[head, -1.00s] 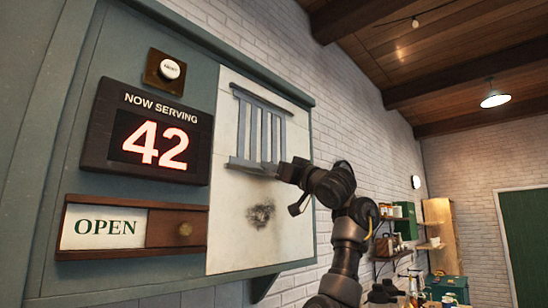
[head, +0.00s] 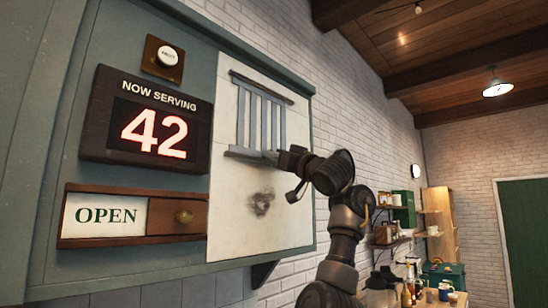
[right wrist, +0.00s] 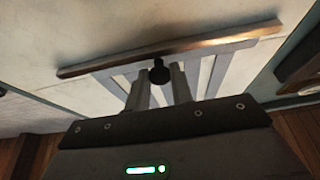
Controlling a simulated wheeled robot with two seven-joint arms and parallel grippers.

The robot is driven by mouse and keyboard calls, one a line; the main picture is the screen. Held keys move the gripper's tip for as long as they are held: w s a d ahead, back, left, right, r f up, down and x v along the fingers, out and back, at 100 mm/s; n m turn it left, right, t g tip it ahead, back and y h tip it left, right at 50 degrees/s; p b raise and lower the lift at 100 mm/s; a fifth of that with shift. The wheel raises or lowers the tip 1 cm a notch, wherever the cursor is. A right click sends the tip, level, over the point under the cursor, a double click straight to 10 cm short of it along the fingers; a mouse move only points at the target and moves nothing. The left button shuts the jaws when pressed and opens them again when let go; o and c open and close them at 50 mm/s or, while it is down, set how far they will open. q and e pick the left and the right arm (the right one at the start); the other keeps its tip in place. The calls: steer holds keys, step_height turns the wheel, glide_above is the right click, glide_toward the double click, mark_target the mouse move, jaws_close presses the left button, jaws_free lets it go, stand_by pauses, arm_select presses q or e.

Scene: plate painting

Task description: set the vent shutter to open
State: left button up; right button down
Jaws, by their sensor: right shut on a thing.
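The vent shutter (head: 264,121) is a blue-grey panel of upright slats between an upper and a lower rail, on a pale board. Light gaps show between the slats in the head view. The slats also show in the right wrist view (right wrist: 217,72), beside a rail with a small black knob (right wrist: 159,70). My right gripper (head: 279,156) is at the vent's lower rail. In the right wrist view its two fingers (right wrist: 159,82) are closed in on the knob, one on each side. My left gripper is not in view.
Left of the vent are a round button (head: 168,56), a "NOW SERVING 42" display (head: 145,125) and an "OPEN" sign with a wooden slider (head: 160,215). A dark smudge (head: 260,204) marks the board below the vent. Shelves (head: 390,240) and a cluttered counter stand beyond my right arm.

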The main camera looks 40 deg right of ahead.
steer(key=shift+a+f+b, duration=0.1)
steer(key=shift+a+b, duration=0.9)
steer(key=shift+a, duration=0.25)
steer(key=shift+d, duration=0.1)
steer(key=c, duration=1.6)
jaws_free()
steer(key=o, duration=0.4)
steer(key=shift+s+a, duration=0.1)
steer(key=shift+a, duration=0.15)
steer(key=shift+c, duration=0.2)
steer(key=shift+s+d+f, duration=0.1)
steer(key=shift+s+d, duration=0.15)
steer(key=b+v, duration=0.9)
steer(key=v, duration=0.1)
steer(key=shift+a, duration=0.25)
steer(key=shift+s, duration=0.1)
